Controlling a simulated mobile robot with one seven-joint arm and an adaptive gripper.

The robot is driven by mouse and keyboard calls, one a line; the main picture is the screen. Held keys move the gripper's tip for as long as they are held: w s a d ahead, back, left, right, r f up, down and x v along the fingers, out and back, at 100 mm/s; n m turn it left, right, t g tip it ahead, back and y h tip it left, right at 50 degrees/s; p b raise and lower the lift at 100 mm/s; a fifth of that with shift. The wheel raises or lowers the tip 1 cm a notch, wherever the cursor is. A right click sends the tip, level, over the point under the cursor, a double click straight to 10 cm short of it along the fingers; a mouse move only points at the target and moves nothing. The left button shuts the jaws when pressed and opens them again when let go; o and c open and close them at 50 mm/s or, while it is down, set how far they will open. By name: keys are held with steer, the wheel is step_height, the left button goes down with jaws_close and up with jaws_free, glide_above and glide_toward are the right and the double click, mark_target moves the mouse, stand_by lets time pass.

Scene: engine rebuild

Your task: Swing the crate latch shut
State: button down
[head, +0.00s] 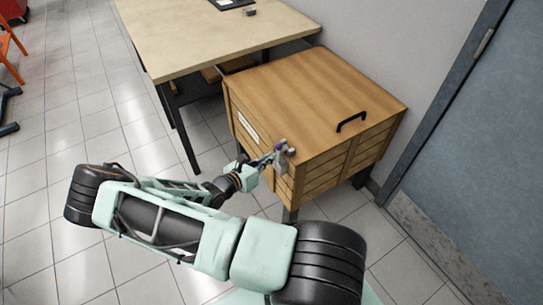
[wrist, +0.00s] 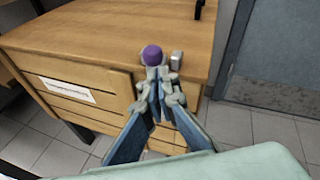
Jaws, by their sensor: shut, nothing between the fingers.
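The wooden crate (head: 330,95) stands on dark legs, with its lid down. It also shows in the wrist view (wrist: 75,45). The crate latch shows as a purple knob (wrist: 152,55) with a small metal piece (wrist: 176,58) to its right, at the lid's front edge. In the head view the purple knob (head: 279,146) is small and partly hidden. My gripper (wrist: 158,90) is shut and empty, with its fingertips just below the knob in the wrist view. I cannot tell whether the fingertips touch the latch. The latch's lower part is hidden behind my gripper.
A black handle (head: 351,121) sits on the lid. A white label (wrist: 67,90) is on the crate's front. A table (head: 205,40) stands behind the crate at left. A grey door (head: 475,150) is at right.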

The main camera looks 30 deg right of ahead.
steer(key=r+v, duration=0.1)
steer(key=v, duration=1)
steer(key=shift+s+b, duration=0.25)
steer(key=shift+b, duration=0.05)
steer(key=shift+d, duration=0.1)
